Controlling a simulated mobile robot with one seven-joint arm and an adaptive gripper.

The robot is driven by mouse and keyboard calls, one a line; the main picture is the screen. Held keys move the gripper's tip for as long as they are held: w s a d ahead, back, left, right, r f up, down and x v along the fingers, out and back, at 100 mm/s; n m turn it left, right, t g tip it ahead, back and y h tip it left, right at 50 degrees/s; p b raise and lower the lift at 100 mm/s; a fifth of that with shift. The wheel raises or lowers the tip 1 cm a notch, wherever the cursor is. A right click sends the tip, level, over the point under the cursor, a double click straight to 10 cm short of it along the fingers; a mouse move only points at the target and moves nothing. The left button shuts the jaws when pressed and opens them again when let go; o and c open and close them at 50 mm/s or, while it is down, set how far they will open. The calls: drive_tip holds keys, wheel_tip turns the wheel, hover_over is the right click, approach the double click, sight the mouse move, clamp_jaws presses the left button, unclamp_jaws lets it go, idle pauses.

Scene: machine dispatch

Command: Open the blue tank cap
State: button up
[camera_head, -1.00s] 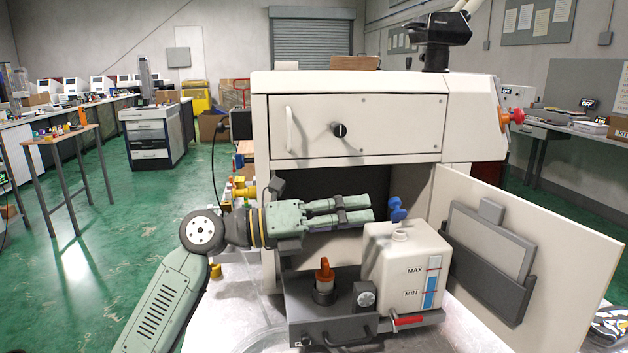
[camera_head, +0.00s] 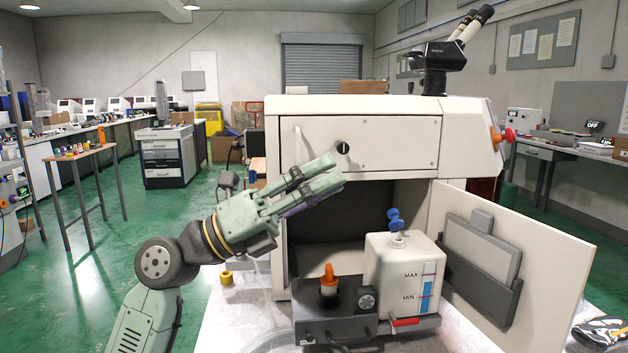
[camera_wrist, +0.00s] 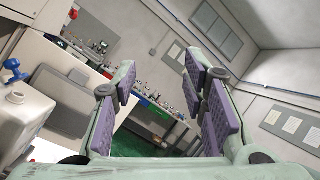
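The blue tank cap (camera_head: 394,218) stands up above the white tank (camera_head: 400,265). It looks swung up off the tank's round neck (camera_head: 398,241), whose top shows uncovered; any hinge is too small to make out. In the wrist view the cap (camera_wrist: 13,70) is at the left edge, apart from the neck (camera_wrist: 15,97). My gripper (camera_head: 333,178) is up and left of the cap, in front of the machine's upper panel, tilted upward. In the wrist view its fingers (camera_wrist: 160,80) are spread with nothing between them.
An orange-topped fitting (camera_head: 329,280) and a dark knob (camera_head: 366,300) sit left of the tank. The machine's open door (camera_head: 555,260) stands at the right. A red-handled lever (camera_head: 406,322) is below the tank. Free space lies left of the machine.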

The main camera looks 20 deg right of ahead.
drive_tip(key=shift+s+a+r+h, duration=0.3)
drive_tip(key=shift+s+a+r, duration=0.05)
drive_tip(key=shift+a+r, duration=0.35)
drive_tip(key=shift+a, duration=0.1)
